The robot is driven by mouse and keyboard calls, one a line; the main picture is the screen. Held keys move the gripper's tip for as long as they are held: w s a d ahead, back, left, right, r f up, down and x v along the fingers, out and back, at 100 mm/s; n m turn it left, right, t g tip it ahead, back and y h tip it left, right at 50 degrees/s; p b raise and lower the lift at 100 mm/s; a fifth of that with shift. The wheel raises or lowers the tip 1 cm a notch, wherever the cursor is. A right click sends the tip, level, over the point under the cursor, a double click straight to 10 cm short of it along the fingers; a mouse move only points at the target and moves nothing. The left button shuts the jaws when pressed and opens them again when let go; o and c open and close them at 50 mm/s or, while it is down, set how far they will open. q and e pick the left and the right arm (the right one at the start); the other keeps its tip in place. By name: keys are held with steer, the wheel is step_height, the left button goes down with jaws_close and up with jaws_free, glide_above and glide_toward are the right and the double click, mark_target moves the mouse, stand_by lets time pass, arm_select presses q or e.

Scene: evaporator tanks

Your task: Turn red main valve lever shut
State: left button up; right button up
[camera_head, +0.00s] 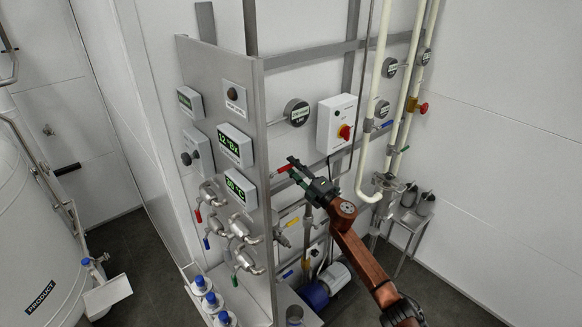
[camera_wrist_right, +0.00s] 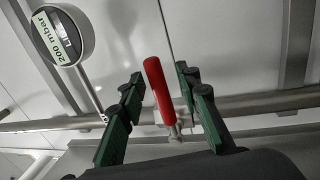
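The red lever (camera_wrist_right: 158,90) stands out in the right wrist view, joined at its lower end to a metal valve fitting on a horizontal pipe. In the head view the red lever (camera_head: 283,169) shows just left of my right gripper's tip. My right gripper (camera_head: 298,171) reaches in on the orange-brown arm. In the wrist view its green-padded fingers are open, one on each side of the lever, with a gap on both sides. The valve body is mostly hidden in the head view. My left gripper is not in view.
A pressure gauge reading 200 mbar (camera_wrist_right: 62,36) is beside the left finger. A switch box with a red knob (camera_head: 337,123) and cream pipes (camera_head: 388,60) are behind the arm. The metal instrument panel (camera_head: 250,100) stands left of the gripper. A blue pump (camera_head: 316,294) is below.

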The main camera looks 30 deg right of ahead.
steer(key=v, duration=1.1)
steer(key=s+d+f+m+g+h+b, duration=0.2)
steer(key=s+d+f+m, duration=0.15)
steer(key=f, duration=1.35)
steer(key=s+d+f+m+g+h+b, duration=0.2)
steer(key=s+f+m, duration=0.15)
steer(key=f, duration=1.35)
steer(key=s+d+f+m+g+h+b, duration=0.2)
steer(key=s+d+f+m, duration=0.15)
steer(key=f, duration=1.35)
steer(key=s+a+f+m+g+b, duration=0.2)
steer(key=s+a+f+m+g, duration=0.15)
steer(key=s+f, duration=1.1)
steer(key=s+a+f+m+g+b, duration=0.2)
steer(key=s+a+f+g+b, duration=0.15)
steer(key=s+f, duration=1.15)
steer(key=s+a+f+m+g, duration=0.1)
steer(key=s+a+f, duration=0.3)
steer(key=s, duration=0.4)
steer(key=s+a+f+m+g+b, duration=0.1)
steer(key=s+a+f+g, duration=0.1)
steer(key=s+a+f, duration=0.2)
steer(key=s+a+f+m+g+y+b, duration=0.1)
steer(key=s+a+f, duration=0.3)
steer(key=s+f, duration=0.4)
steer(key=s+g, duration=0.1)
steer(key=s, duration=0.3)
steer(key=shift+s+f+g, duration=0.3)
steer(key=shift+s, duration=0.1)
